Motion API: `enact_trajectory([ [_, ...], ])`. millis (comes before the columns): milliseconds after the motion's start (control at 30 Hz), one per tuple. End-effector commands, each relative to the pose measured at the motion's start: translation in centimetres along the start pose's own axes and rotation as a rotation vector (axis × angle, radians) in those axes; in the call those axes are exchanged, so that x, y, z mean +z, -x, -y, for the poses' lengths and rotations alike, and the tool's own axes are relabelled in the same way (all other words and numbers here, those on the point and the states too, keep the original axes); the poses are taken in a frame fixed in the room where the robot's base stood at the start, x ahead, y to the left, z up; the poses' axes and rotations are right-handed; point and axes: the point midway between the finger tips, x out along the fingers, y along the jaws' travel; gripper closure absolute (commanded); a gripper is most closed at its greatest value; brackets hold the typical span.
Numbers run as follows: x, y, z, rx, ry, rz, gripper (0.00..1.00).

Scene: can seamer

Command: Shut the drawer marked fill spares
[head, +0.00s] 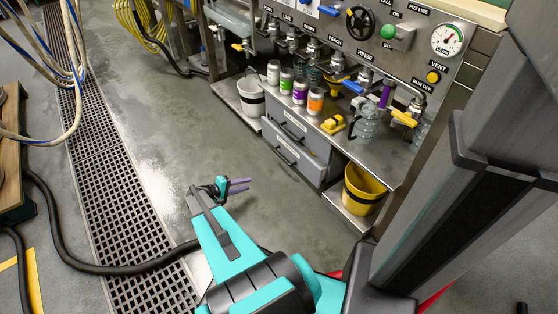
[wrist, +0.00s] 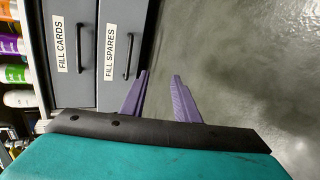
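The drawer marked fill spares (head: 296,163) is the lower of two grey drawers under the steel bench in the head view. Its front appears to stand out a little from the drawer above, though how far is unclear. In the wrist view the fill spares drawer (wrist: 122,50) shows its label and dark bar handle, turned sideways. My gripper (head: 239,186) is open and empty, with two purple fingers, out over the floor to the left of the drawers. In the wrist view my gripper (wrist: 160,76) has its fingers apart; one overlaps the drawer's edge in the picture, and contact cannot be told.
The fill cards drawer (head: 300,127) is directly above. A yellow bucket (head: 362,190) stands right of the drawers and a white bucket (head: 251,97) left. Several cans, bottles and valves crowd the bench top. The floor (head: 190,130) before the drawers is clear; a black hose (head: 110,268) lies left.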

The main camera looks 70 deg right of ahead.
Motion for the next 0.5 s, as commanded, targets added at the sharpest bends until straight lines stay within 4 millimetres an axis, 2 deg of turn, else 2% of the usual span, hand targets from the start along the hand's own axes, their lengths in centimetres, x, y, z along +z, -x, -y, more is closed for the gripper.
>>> enact_trajectory([
  [33,-1.2,-2.1,-1.1,0.039,-0.020,0.005,0.72],
  [200,-2.8,-6.2,-4.8,0.144,-0.063,0.003,0.72],
  [333,-3.2,-7.6,-6.2,0.183,-0.077,0.000,0.72],
  [500,-3.2,-7.8,-6.7,0.194,-0.080,-0.001,0.72],
])
